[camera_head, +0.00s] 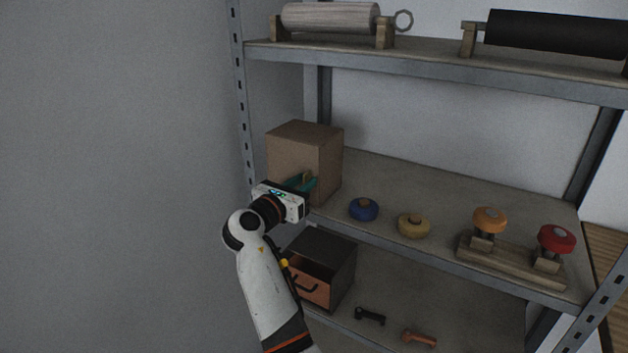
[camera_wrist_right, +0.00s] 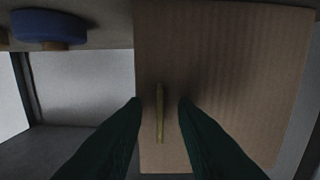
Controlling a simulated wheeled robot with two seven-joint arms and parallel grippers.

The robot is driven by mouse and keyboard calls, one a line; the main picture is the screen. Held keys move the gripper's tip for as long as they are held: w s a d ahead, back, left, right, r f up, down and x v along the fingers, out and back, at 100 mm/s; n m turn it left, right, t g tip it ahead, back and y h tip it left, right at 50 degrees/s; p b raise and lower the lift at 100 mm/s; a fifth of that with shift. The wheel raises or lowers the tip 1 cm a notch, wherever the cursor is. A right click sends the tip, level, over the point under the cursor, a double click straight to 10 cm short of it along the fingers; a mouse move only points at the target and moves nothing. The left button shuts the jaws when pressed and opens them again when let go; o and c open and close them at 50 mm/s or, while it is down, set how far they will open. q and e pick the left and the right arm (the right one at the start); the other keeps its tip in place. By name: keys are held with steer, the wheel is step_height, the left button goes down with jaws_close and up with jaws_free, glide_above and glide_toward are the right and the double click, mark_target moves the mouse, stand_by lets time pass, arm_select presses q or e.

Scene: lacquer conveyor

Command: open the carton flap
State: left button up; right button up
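The brown carton (camera_head: 287,157) stands upright at the left end of the middle shelf, and its flap side looks closed. In the right wrist view the carton's face (camera_wrist_right: 220,70) fills the middle and right, with a thin yellowish upright tab (camera_wrist_right: 160,112) on it. My right gripper (camera_head: 300,182) is in front of the carton. In the wrist view its dark green fingers (camera_wrist_right: 161,103) are apart, one on each side of the tab, with a gap on both sides. I cannot tell how deep the tab sits between them. My left gripper is not in view.
A blue knob (camera_head: 363,209) and a yellow knob (camera_head: 413,225) stand right of the carton. Orange (camera_head: 489,220) and red (camera_head: 556,238) knobs sit on a wooden stand. A dark box with an orange drawer (camera_head: 312,289) is below. A grey post (camera_head: 241,110) is close left.

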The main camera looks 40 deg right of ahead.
steer(key=shift+w+d+r, duration=0.1)
steer(key=shift+r, duration=0.05)
jaws_close()
stand_by(1.5)
